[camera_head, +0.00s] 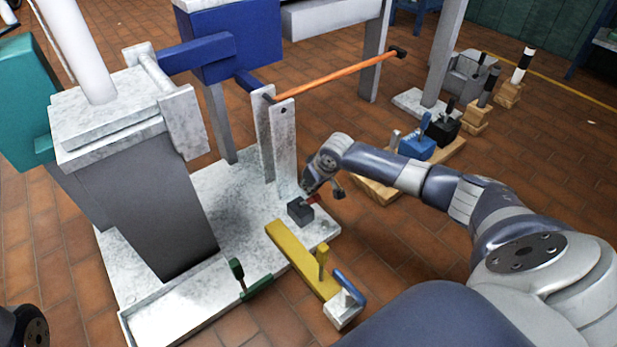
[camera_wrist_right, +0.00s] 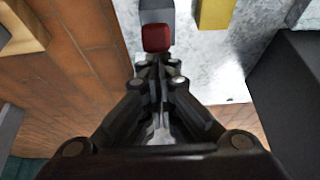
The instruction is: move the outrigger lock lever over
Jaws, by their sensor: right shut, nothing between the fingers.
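A short lever with a red tip (camera_head: 312,199) sits on a dark grey block (camera_head: 299,212) on the pale base plate, and I take it for the outrigger lock lever. In the right wrist view the red tip (camera_wrist_right: 156,38) lies just ahead of my right fingertips (camera_wrist_right: 155,68), with the grey lever part (camera_wrist_right: 156,9) beyond. The right fingers are shut with nothing between them; I cannot tell whether they touch the tip. In the head view the right gripper (camera_head: 312,185) is small and dark beside the block, partly hiding the lever. My left gripper is out of view.
A yellow beam (camera_head: 296,255) with an upright peg lies close by. A blue-handled lever (camera_head: 348,288) stands at its near end, a green lever (camera_head: 239,278) at the plate's front edge. An orange bar (camera_head: 340,74) spans behind. Blocks stand on a wooden board (camera_head: 376,190) to the right.

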